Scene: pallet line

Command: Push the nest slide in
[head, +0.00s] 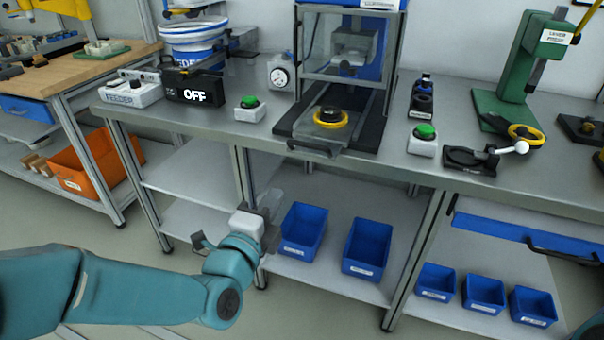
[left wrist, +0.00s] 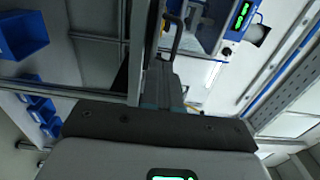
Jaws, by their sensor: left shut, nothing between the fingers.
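The nest slide (head: 323,136) sticks out toward me at the front of the blue press, with a dark round nest in a yellow ring (head: 329,117) on it. Its dark bar handle (head: 311,150) is at its front edge, over the bench edge. My left gripper (head: 270,206) is shut and empty. In the head view it is below and left of the handle, in front of the bench, apart from the slide. In the left wrist view the shut fingers (left wrist: 163,86) point toward a dark loop handle (left wrist: 175,35). My right gripper is out of view.
The press's clear guard (head: 345,45) is raised above the slide. Green buttons stand left (head: 250,103) and right (head: 425,133) of the press. Blue bins (head: 303,230) stand on the shelf below. The bench's front edge (head: 215,134) lies between my gripper and the benchtop.

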